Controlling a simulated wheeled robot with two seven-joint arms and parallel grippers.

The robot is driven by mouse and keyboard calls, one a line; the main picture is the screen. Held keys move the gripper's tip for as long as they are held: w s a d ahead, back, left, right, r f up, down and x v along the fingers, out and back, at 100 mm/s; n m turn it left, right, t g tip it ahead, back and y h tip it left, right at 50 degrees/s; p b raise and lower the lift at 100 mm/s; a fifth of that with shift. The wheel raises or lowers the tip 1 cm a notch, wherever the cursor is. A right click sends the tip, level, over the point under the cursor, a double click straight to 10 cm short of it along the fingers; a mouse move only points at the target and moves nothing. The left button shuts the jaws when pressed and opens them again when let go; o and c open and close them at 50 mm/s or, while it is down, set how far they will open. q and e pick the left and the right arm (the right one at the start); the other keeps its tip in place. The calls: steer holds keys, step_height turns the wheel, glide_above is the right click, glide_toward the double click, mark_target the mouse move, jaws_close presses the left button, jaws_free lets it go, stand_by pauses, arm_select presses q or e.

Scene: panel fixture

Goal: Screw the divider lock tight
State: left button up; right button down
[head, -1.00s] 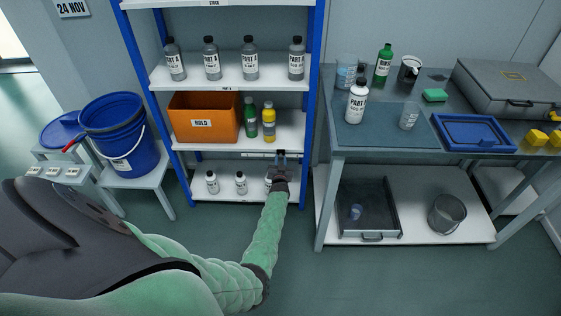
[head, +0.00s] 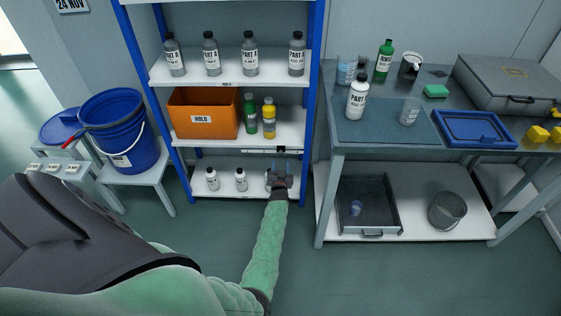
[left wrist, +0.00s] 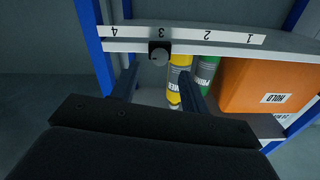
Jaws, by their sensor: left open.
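The divider lock (left wrist: 159,54) looks like a small round grey knob on a black block. In the left wrist view it sits on a numbered rail (left wrist: 208,36), by the number 3. My left gripper (head: 282,165) is at the front of the blue-posted shelf, just below the middle shelf's front edge. In the left wrist view its two fingers (left wrist: 160,82) are apart and empty. The knob appears between and beyond them, and I see no contact. In the head view the knob is too small to make out. My right gripper is not in view.
Behind the rail stand a yellow bottle (head: 269,119), a green bottle (head: 250,115) and an orange HOLD bin (head: 205,120). White bottles (head: 240,181) stand on the bottom shelf, left of my gripper. A workbench (head: 385,135) stands to the right, and open floor lies in front.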

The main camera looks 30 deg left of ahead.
arm_select(q)
steer(key=shift+v, duration=1.1)
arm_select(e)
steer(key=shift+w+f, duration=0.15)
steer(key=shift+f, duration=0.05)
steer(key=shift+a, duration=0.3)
